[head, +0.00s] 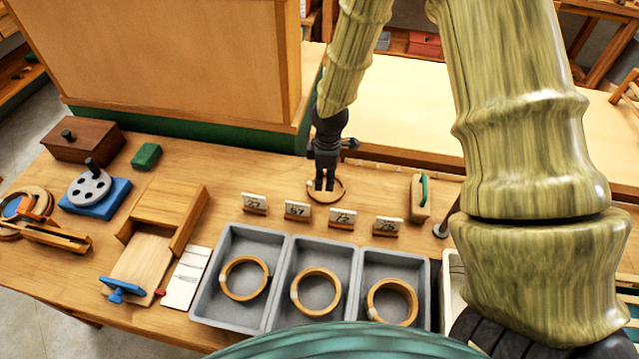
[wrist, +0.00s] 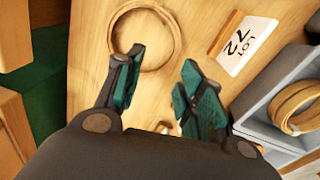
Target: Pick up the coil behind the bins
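The coil (head: 341,191) behind the bins is a thin tan wooden ring lying flat on the bench. In the wrist view the coil (wrist: 177,42) shows at the top, mostly in plain sight. My gripper (head: 324,186) is over it, pointing down, and hides part of it in the head view. In the wrist view my gripper (wrist: 160,88) is open, with teal finger pads apart and nothing between them. The left finger overlaps the ring's near-left rim; whether it touches I cannot tell. Three grey bins (head: 285,285) stand in front, each holding a similar ring.
Several number cards (head: 298,211) stand between the coil and the bins; one card (wrist: 240,45) is close beside it in the wrist view. A green-handled block (head: 420,198) stands to the right. A tall wooden panel (head: 170,60) rises behind to the left.

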